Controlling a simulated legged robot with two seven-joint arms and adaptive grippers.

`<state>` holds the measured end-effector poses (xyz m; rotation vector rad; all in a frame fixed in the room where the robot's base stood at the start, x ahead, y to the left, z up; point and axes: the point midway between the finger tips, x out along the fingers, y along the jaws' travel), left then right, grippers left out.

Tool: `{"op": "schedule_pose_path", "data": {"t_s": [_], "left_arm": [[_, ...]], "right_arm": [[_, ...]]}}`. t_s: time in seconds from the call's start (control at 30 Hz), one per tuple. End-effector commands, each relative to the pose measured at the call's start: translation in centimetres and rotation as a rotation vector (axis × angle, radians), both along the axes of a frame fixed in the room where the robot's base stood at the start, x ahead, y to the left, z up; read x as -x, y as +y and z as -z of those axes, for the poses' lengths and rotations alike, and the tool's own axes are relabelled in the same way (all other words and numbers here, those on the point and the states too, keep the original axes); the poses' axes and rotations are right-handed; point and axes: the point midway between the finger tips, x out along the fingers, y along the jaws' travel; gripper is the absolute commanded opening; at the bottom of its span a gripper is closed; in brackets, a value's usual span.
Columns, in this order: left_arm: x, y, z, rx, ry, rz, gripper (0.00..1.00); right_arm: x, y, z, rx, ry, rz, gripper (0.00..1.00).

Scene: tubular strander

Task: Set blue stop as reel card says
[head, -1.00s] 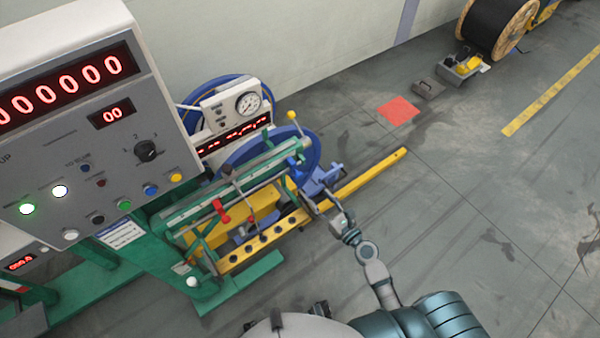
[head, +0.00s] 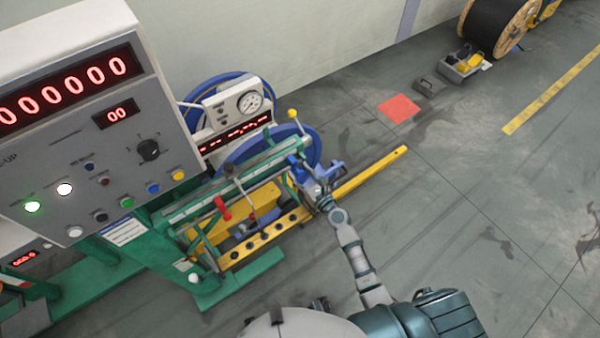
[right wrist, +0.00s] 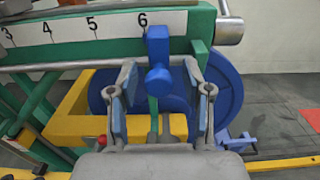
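The blue stop (right wrist: 158,62) sits at the right end of a white number scale (right wrist: 85,30), just right of the 6 mark in the right wrist view. In the head view the stop (head: 295,165) is small at the right end of the green rail. My right gripper (right wrist: 160,82) is open, its two fingers on either side of the stop's lower knob; I cannot tell whether they touch it. In the head view my right gripper (head: 313,188) is at the rail's right end. My left gripper is not in view. I cannot make out a readable reel card.
A grey control panel (head: 60,160) with red digits stands at the left. A yellow bar with holes (head: 265,240) runs below the rail, with a red handle (head: 222,208) nearby. A blue wheel (right wrist: 225,90) is behind the stop. Floor to the right is mostly clear.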

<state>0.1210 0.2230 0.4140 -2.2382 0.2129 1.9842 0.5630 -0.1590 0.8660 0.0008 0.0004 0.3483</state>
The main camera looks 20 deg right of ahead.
Motion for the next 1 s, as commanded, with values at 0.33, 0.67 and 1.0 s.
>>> {"op": "schedule_pose_path", "data": {"t_s": [0.33, 0.67, 1.0], "left_arm": [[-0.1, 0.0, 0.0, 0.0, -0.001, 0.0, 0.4], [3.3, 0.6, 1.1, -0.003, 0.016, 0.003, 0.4], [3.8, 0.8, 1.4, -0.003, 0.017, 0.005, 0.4]], "right_arm": [[0.0, 0.0, 0.0, 0.001, 0.0, 0.001, 0.0], [1.7, 4.6, -0.2, -0.005, 0.002, -0.002, 0.0], [2.1, 5.7, 0.0, 0.001, 0.001, -0.001, 0.0]]}}
